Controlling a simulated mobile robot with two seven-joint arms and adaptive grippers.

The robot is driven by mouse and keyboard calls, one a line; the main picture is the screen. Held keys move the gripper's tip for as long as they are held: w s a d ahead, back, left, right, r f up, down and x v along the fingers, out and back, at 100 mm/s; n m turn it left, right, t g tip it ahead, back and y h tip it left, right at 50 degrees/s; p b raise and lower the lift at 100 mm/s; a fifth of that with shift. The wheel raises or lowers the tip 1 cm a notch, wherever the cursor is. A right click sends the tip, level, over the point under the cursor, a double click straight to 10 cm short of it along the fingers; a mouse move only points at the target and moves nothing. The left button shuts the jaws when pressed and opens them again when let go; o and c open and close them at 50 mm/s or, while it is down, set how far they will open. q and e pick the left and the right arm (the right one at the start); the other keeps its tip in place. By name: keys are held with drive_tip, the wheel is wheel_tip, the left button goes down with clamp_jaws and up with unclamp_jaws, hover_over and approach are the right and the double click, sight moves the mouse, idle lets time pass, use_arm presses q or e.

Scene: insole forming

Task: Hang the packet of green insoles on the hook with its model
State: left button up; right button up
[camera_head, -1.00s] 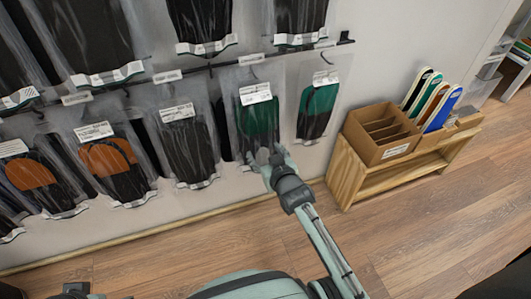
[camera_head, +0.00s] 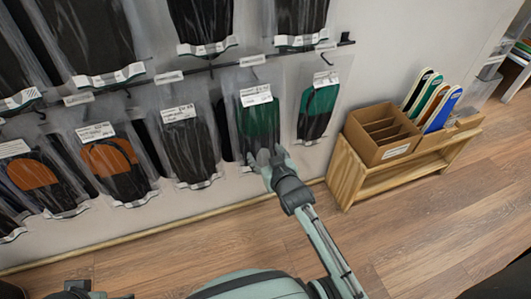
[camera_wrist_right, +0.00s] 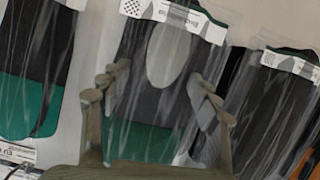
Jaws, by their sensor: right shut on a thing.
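The packet of green insoles (camera_head: 258,122) is a clear bag with black and green insoles and a white label. It hangs upright below the hook rail (camera_head: 205,67), in the row of packets. My right gripper (camera_head: 264,158) is shut on its lower part. In the right wrist view the fingers (camera_wrist_right: 155,100) stand on both sides of the packet (camera_wrist_right: 152,140). A hook (camera_head: 254,78) shows just above its label; I cannot tell whether the packet's hole is on it. A similar green packet (camera_head: 317,108) hangs to the right.
Packets with black insoles (camera_head: 186,145) and orange-black insoles (camera_head: 115,165) hang to the left. More black packets hang above. A wooden bench (camera_head: 350,178) with a cardboard box (camera_head: 383,150) and upright coloured insoles (camera_head: 440,105) stands at the right. The floor in front is clear.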

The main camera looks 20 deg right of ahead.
drive_tip(key=o, duration=1.3)
